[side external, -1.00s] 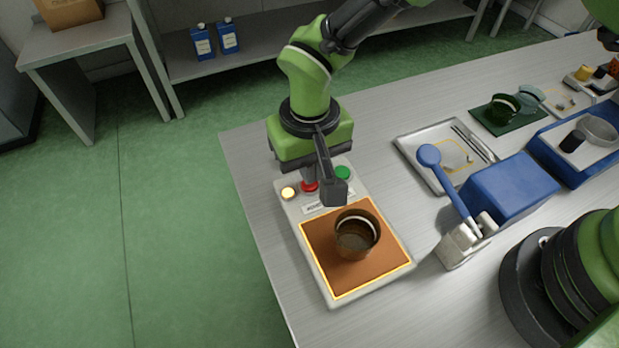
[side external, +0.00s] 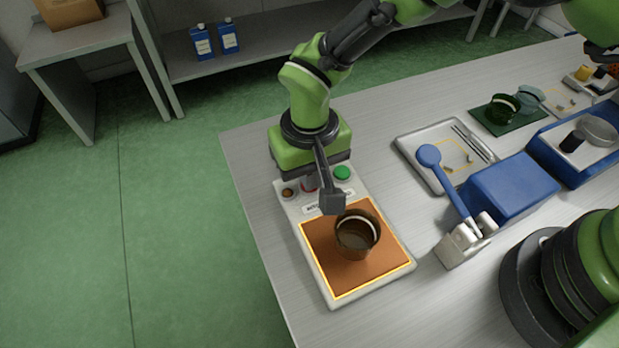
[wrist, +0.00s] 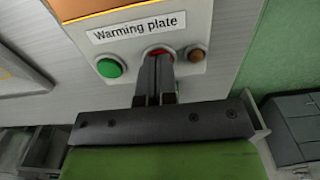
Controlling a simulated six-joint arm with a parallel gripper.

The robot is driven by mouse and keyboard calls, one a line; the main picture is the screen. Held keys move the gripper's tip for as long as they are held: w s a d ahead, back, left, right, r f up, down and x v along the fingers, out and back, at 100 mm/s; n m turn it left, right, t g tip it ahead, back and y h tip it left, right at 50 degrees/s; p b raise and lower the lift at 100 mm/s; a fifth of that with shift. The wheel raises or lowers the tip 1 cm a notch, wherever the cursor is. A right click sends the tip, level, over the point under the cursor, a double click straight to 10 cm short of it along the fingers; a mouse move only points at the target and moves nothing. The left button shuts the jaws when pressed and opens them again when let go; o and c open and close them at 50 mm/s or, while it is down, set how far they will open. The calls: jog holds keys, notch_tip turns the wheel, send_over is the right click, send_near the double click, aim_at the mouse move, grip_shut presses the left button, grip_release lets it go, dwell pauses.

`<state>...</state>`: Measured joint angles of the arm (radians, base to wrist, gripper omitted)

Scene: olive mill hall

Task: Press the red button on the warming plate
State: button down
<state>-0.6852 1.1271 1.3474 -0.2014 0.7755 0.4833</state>
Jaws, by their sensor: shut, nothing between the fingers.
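The warming plate (side external: 340,278) lies near the table's left edge, with a glowing-edged orange surface and a cup (side external: 357,236) standing on it. Its red button (wrist: 159,52) sits between a green button (wrist: 110,67) and a dark amber lamp (wrist: 196,54). My gripper (wrist: 157,60) is shut and empty, its fingertips at the red button and covering part of it in the wrist view. In the side external view, my gripper (side external: 311,184) points down at the button row, and only a little red shows beside the fingers. The fingertips appear to touch the button.
Right of the plate are a blue-handled lever device (side external: 460,245), a blue box (side external: 512,190) and a white tray (side external: 408,147) with small items. A green mat (side external: 488,127) and a blue tray (side external: 543,150) lie further right. The table front-left of the plate is narrow.

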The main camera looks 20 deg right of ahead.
jog(key=shift+r, duration=3)
jog(key=shift+w+d+r, duration=0.1)
jog(key=shift+d+r, duration=0.05)
jog(key=shift+r, duration=0.2)
jog(key=s+d+r+m+t+y, duration=0.1)
jog(key=d+r+t, duration=0.1)
jog(key=d+r, duration=0.55)
jog(key=s+d+r+m+t+y, duration=0.1)
jog(key=d+r, duration=0.4)
jog(key=r, duration=0.5)
jog(key=s+d+r+m+t, duration=0.1)
jog(key=s+d+r+t, duration=0.1)
jog(key=s+d, duration=0.2)
jog(key=s+d+r+m+t, duration=0.1)
jog(key=s+d, duration=0.3)
jog(key=s, duration=0.5)
jog(key=shift+s+d+r+t, duration=0.2)
jog(key=shift+d+r+t, duration=0.2)
jog(key=shift+r+t, duration=0.2)
